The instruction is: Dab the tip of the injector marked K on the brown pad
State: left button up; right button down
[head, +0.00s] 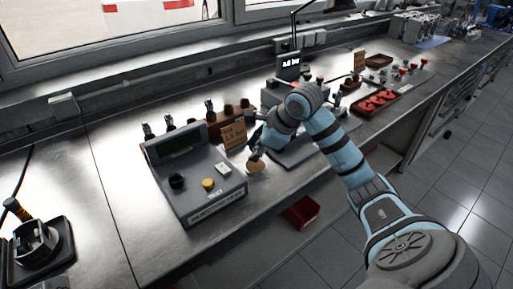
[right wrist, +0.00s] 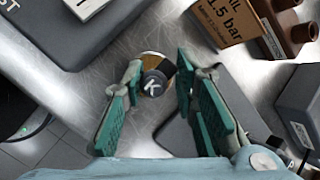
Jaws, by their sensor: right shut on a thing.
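The injector marked K (right wrist: 153,86) shows its dark round top with a white K in the right wrist view. My right gripper (right wrist: 157,76) is shut on it, with one green-padded finger on each side. A round tan pad (head: 256,168) lies on the bench under my right gripper (head: 257,155) in the head view. In the right wrist view the pad (right wrist: 149,56) shows partly behind the injector. The injector's tip is hidden, so I cannot tell whether it touches the pad. My left gripper is not in view.
A grey console (head: 195,180) with knobs stands just left of the pad. A cardboard sign (head: 233,135) and a brown rack with upright injectors are behind it.

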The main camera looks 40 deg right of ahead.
jog(key=shift+f+b, duration=0.45)
jog(key=shift+f, duration=0.2)
dwell(1.1)
jog(key=shift+r, duration=0.1)
notch_tip(320, 180, up, 7)
jog(key=p, duration=0.6)
dwell(0.4)
